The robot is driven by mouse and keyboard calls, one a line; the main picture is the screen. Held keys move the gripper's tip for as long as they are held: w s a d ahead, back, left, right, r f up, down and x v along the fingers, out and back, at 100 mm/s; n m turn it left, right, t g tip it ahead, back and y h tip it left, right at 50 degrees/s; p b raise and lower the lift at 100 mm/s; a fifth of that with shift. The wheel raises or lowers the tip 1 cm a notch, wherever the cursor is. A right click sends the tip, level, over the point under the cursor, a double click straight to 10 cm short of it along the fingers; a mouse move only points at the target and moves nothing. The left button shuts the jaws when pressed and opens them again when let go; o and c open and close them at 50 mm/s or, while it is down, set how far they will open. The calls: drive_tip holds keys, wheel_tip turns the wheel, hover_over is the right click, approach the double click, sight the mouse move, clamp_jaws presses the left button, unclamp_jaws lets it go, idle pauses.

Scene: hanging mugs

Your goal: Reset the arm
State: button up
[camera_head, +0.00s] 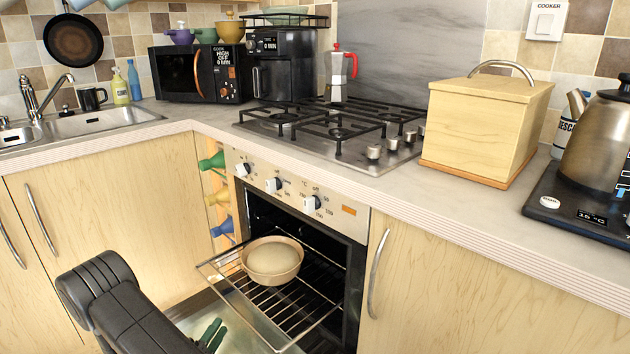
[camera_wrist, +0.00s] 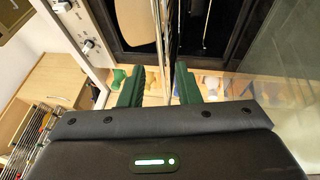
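My gripper (camera_head: 212,336) is low in front of the open oven, at the end of my black arm, beside the pulled-out wire rack (camera_head: 275,320). In the wrist view its two green fingers (camera_wrist: 158,86) stand apart. The rack's wires (camera_wrist: 171,45) run between or just beyond the fingers, with no clear contact. The gripper holds nothing that I can see. In the head view the fingertips are partly hidden by the arm.
A tan bowl with a pale round filling (camera_head: 272,262) sits on the rack. The open oven door (camera_head: 205,322) lies below. The counter, hob (camera_head: 335,128) and wooden bread box (camera_head: 485,125) are above. Cabinet doors (camera_head: 110,220) stand left of the oven.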

sight(245, 298)
drive_tip(key=x, duration=0.4)
drive_tip(key=d+b+x, duration=0.1)
drive_tip(key=x, duration=0.8)
drive_tip(key=shift+s+d+f+b, duration=0.1)
drive_tip(key=shift+d+f+b, duration=0.2)
drive_tip(key=shift+f, duration=0.1)
drive_tip(key=shift+a, duration=0.1)
